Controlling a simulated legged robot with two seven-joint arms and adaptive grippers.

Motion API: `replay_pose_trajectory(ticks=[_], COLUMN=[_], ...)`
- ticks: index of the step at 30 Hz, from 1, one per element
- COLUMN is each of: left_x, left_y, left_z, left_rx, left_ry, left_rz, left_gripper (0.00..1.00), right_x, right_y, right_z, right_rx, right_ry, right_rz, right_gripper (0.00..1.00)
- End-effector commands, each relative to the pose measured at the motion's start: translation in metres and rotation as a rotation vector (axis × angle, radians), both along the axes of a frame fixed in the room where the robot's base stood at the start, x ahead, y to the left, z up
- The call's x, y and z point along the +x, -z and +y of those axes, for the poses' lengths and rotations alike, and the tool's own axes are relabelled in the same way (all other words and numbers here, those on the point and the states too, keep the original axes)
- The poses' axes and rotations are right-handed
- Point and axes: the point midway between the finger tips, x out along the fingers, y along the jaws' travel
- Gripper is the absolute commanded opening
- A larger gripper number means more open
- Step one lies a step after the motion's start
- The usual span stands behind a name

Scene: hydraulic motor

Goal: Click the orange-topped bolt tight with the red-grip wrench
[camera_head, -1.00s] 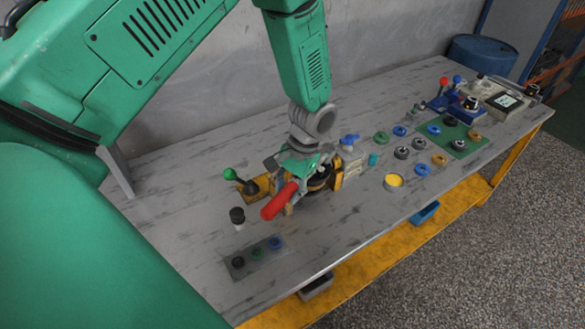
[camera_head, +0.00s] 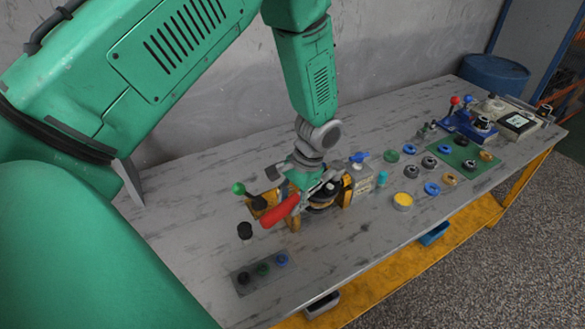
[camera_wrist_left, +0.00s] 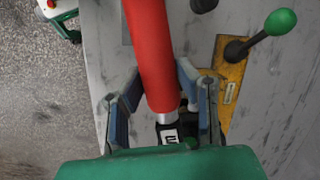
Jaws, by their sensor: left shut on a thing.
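The red-grip wrench (camera_head: 281,210) is at the left part of the table in the head view. Its red grip also fills the upper middle of the left wrist view (camera_wrist_left: 150,55). My left gripper (camera_head: 300,190) is shut on the wrench near the inner end of the grip; its two fingers (camera_wrist_left: 163,98) flank the shaft in the wrist view. The wrench's head end lies by a round black-and-tan part (camera_head: 322,196) in a yellow fixture (camera_head: 346,192), partly covered by my gripper. I cannot pick out the orange-topped bolt. My right gripper is not in view.
A green-knobbed lever (camera_head: 239,189) and a black knob (camera_head: 245,231) stand close left of the wrench. A grey pad (camera_head: 262,272) with several small parts lies in front. Rings, a yellow-topped cup (camera_head: 403,200) and a green mat (camera_head: 468,155) are to the right.

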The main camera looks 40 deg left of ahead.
Motion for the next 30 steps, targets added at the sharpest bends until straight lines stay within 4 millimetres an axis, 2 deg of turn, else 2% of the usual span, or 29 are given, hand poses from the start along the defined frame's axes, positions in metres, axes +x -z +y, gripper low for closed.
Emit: replay_pose_trajectory(ticks=[14,30], left_x=[0.004,0.003], left_y=[-0.003,-0.002], left_z=[0.018,0.009], left_rx=[0.010,0.007], left_ry=[0.082,0.077], left_rz=[0.010,0.010], left_gripper=[0.00,0.00], right_x=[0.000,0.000], right_y=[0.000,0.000], right_z=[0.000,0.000], right_rx=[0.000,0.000], right_ry=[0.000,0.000], right_rz=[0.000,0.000], right_gripper=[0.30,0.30])
